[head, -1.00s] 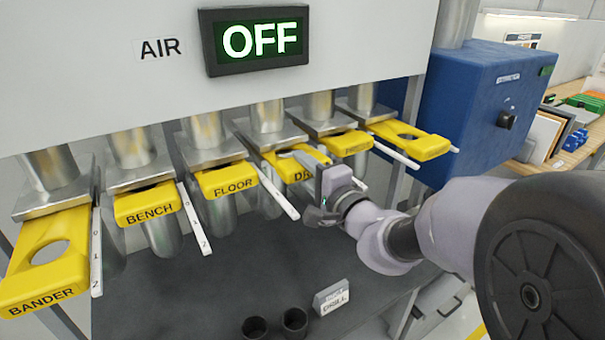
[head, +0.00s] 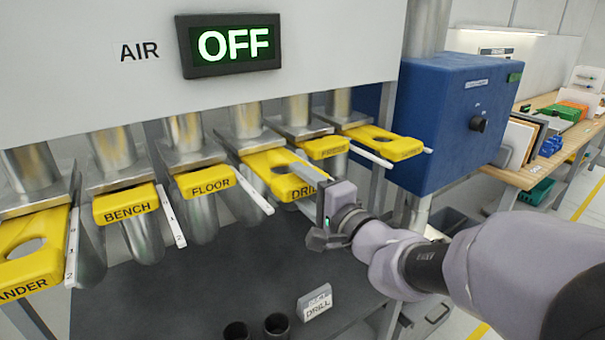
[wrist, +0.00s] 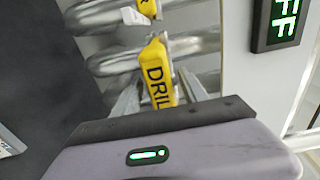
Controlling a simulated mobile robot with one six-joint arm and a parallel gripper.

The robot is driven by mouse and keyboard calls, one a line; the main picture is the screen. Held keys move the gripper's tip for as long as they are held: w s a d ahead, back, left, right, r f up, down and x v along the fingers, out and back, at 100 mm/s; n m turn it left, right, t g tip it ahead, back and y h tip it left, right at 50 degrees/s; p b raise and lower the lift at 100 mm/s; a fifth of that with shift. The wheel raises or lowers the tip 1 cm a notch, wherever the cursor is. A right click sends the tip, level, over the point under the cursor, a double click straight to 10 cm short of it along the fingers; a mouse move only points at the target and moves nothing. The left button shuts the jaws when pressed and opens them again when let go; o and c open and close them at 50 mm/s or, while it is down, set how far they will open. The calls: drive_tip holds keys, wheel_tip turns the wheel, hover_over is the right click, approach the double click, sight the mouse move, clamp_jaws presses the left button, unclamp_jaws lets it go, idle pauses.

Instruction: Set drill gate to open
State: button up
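The yellow drill gate (head: 262,179) sits in the row of slide gates under the grey panel. It sticks out of its metal holder and part of its round hole shows. Its DRILL label is partly covered by my gripper (head: 306,178). In the wrist view the drill gate (wrist: 157,75) shows between the grey fingers, beyond the gripper body. The lower finger is mostly hidden in the head view.
The floor gate (head: 205,181) and bench gate (head: 125,204) are on the left, with white scale strips beside them. The AIR display (head: 235,44) reads OFF. A blue box (head: 445,120) stands right.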

drive_tip(key=b+v, duration=0.4)
drive_tip(key=v, duration=1.3)
drive_tip(key=shift+s+d, duration=0.15)
